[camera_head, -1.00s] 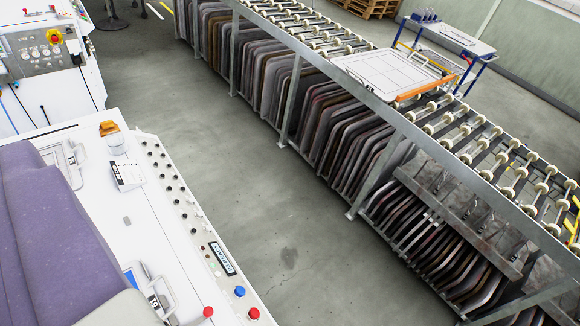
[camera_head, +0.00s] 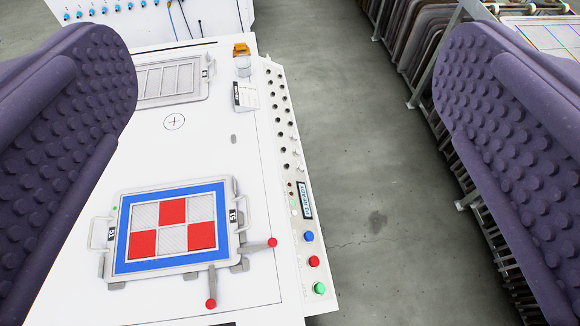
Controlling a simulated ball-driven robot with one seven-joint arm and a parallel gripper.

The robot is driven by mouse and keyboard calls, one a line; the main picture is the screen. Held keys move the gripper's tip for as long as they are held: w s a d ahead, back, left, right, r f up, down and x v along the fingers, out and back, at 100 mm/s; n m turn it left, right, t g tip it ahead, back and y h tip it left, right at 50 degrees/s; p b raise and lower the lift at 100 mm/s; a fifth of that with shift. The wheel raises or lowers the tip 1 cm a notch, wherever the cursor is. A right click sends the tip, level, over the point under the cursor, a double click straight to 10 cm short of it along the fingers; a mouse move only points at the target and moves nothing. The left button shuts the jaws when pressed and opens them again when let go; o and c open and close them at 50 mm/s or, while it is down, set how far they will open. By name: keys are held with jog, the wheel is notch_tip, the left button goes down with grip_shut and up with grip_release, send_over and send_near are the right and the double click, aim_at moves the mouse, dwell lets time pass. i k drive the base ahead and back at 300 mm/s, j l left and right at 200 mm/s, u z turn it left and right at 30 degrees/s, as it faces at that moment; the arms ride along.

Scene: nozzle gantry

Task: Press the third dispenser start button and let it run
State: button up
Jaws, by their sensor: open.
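My gripper (camera_head: 290,110) is open and empty, its two purple studded fingers wide apart at the left and right of the view. Between them is a white machine top with a control strip (camera_head: 290,170) along its right edge. The strip has rows of small dark knobs, a small display (camera_head: 306,200), then a blue button (camera_head: 309,236), a red button (camera_head: 314,261) and a green button (camera_head: 320,288) at the near end. I cannot read any labels, so I cannot tell which control is the third dispenser start button. No finger visibly touches a button.
A framed plate (camera_head: 172,185) with red and white squares lies on the machine top, beside two red-knobbed levers (camera_head: 272,242) (camera_head: 211,303). A grey ribbed tray (camera_head: 165,88) and an orange-topped container (camera_head: 242,62) are farther back. Clear floor separates the machine from the rack (camera_head: 412,40).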

aim_at(320, 288)
jog(key=k+z, duration=0.1)
jog(key=k, duration=0.45)
jog(key=k+l+z, duration=0.1)
jog(key=k, duration=0.45)
